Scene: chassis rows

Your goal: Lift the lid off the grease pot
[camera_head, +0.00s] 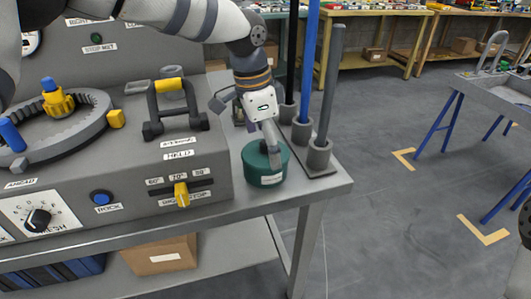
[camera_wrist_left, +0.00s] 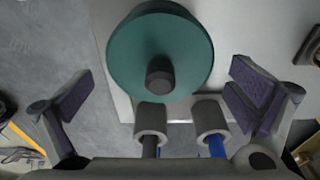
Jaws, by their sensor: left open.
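The grease pot (camera_head: 265,177) is a squat green pot with a pale label, standing on the bench's right end beside the grey machine. Its round green lid (camera_wrist_left: 125,60) with a dark centre knob (camera_wrist_left: 160,73) shows from above in the left wrist view. My left gripper (camera_head: 245,132) is above the pot in the head view, fingers spread. In the left wrist view my left gripper (camera_wrist_left: 160,95) is open and empty, its purple-padded fingers apart on either side, with the knob roughly midway between them. The gripper hides part of the lid in the head view. My right gripper is out of view.
Upright rods stand in sockets just right of the pot, one blue (camera_head: 307,60) and one grey (camera_head: 331,85). The machine (camera_head: 100,165) with a yellow-gripped handle (camera_head: 170,86) stands to the left. The bench edge (camera_head: 300,190) is close in front.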

